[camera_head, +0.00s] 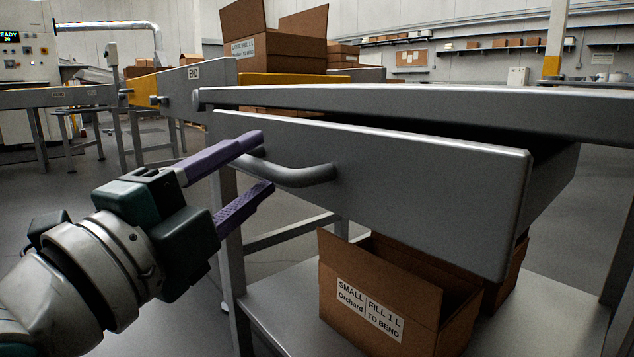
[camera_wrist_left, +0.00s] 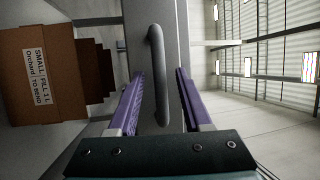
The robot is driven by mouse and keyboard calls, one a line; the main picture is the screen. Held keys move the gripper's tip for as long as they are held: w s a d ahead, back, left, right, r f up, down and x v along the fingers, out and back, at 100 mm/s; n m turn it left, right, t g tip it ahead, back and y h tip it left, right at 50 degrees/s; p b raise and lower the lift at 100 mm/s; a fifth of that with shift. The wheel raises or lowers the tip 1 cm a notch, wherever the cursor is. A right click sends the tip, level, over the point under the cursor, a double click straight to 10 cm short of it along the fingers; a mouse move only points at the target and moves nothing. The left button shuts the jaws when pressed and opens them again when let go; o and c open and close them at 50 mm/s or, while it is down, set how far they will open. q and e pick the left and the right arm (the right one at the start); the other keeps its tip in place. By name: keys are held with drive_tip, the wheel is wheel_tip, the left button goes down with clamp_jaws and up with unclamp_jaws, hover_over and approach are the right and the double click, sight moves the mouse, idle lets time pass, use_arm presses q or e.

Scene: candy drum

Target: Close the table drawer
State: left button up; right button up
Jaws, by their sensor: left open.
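The grey table drawer (camera_head: 400,180) is pulled out from under the table top (camera_head: 450,102), with a dark gap above its front panel. Its curved grey handle (camera_head: 300,174) is at the left part of the panel. My left gripper (camera_head: 262,161) is open, its purple fingers one above and one below the handle's left end in the head view. In the left wrist view the handle (camera_wrist_left: 158,75) stands between the two fingers, with space on both sides. The drawer front also shows there (camera_wrist_left: 182,40). My right gripper is not in view.
An open cardboard box (camera_head: 385,300) labelled SMALL FILL stands on the lower shelf (camera_head: 540,325) below the drawer. A table leg (camera_head: 233,260) stands close to the gripper. A conveyor (camera_head: 160,85) and more boxes (camera_head: 275,50) are behind. Open floor is at left.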

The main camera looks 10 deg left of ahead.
use_arm(q)
drive_tip(key=shift+x, duration=0.8)
clamp_jaws()
idle(1.0)
